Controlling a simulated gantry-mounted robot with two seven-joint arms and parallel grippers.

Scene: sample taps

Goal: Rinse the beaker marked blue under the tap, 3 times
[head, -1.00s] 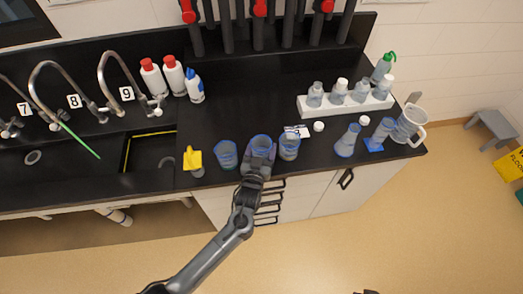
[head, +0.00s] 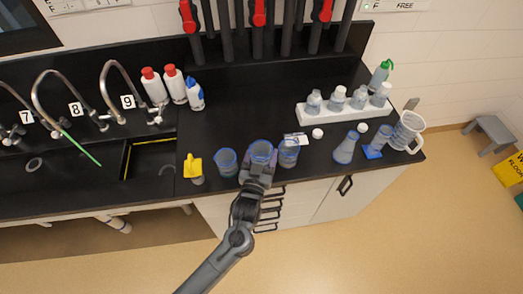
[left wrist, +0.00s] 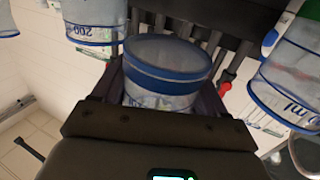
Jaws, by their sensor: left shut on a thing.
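My left gripper (head: 259,167) is at the bench's front edge, shut on a clear beaker (head: 262,150). In the left wrist view this beaker (left wrist: 165,72) stands between the fingers and has a broad blue band near its rim. Another clear beaker (head: 226,162) stands to its left and one (head: 289,153) to its right. Whether the held beaker touches the bench is unclear. My right gripper is not in view.
A yellow-topped item (head: 193,167) stands between sink and beakers. Red-capped bottles (head: 153,86) and a blue-capped bottle (head: 195,94) are behind. A white rack (head: 345,110), a flask (head: 346,147) and a jug (head: 406,132) are on the right. The bench middle is clear.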

